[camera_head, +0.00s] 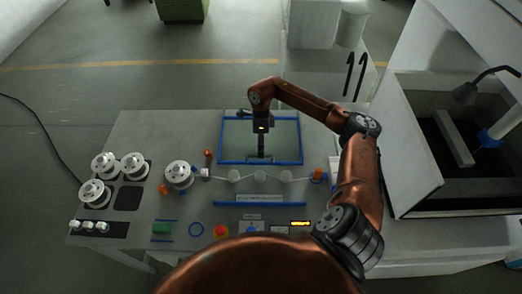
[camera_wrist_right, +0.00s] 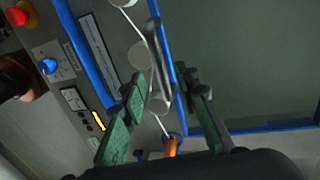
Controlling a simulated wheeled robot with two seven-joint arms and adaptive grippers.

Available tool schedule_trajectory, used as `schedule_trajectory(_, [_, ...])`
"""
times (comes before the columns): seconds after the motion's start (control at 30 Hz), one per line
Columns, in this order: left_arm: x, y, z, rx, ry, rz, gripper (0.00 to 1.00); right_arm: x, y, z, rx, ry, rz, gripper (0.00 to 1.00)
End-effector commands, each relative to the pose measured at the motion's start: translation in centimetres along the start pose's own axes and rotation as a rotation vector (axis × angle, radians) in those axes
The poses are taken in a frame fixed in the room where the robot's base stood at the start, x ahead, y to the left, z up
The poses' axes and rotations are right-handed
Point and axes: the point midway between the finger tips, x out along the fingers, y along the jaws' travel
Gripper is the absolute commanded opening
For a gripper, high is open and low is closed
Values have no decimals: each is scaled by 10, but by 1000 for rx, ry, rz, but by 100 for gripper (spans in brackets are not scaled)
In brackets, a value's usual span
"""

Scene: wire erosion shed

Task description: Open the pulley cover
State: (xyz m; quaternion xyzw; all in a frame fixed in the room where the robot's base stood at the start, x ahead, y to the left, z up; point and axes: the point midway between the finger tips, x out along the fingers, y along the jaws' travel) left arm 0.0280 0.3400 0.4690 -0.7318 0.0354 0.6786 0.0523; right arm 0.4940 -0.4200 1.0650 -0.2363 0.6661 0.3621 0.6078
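The pulley cover appears to be the clear panel with a blue frame (camera_head: 296,140) on the machine table. It stands behind a row of pale pulleys (camera_head: 259,176); I cannot tell its tilt. In the right wrist view its blue edge (camera_wrist_right: 268,130) borders a dark green pane. A grey bar, likely its handle (camera_wrist_right: 158,62), runs along the near edge. My right gripper (camera_head: 261,157) points down in front of the panel. Its green fingers (camera_wrist_right: 163,85) are spread, with the bar between them and a visible gap. My left gripper is not in view.
White spools (camera_head: 179,174) stand at the left. An orange part (camera_head: 318,174) ends the wire path at the right. A blue strip (camera_head: 262,198), a red button (camera_head: 221,231) and a lit display (camera_head: 300,223) lie in front. A grey tank (camera_head: 432,203) stands at the right.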

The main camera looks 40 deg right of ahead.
Motion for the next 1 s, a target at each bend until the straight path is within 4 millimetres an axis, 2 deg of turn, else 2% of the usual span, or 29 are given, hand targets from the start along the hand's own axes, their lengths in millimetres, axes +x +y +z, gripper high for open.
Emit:
schedule_trajectory(0.13, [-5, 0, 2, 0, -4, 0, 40, 15, 0, 0, 2, 0, 1, 29])
schedule_trajectory(0.4, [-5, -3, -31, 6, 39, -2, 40, 22, 0, -2, 3, -1, -1, 29])
schedule_trajectory(0.5, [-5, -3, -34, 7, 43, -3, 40, 22, 0, -2, 4, -1, -1, 29])
schedule_trajectory(0.9, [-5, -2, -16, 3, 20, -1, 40, 22, 0, -3, 5, -1, -1, 1])
schedule_trajectory(1.0, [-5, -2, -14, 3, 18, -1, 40, 22, 0, -3, 5, -1, -1, 0])
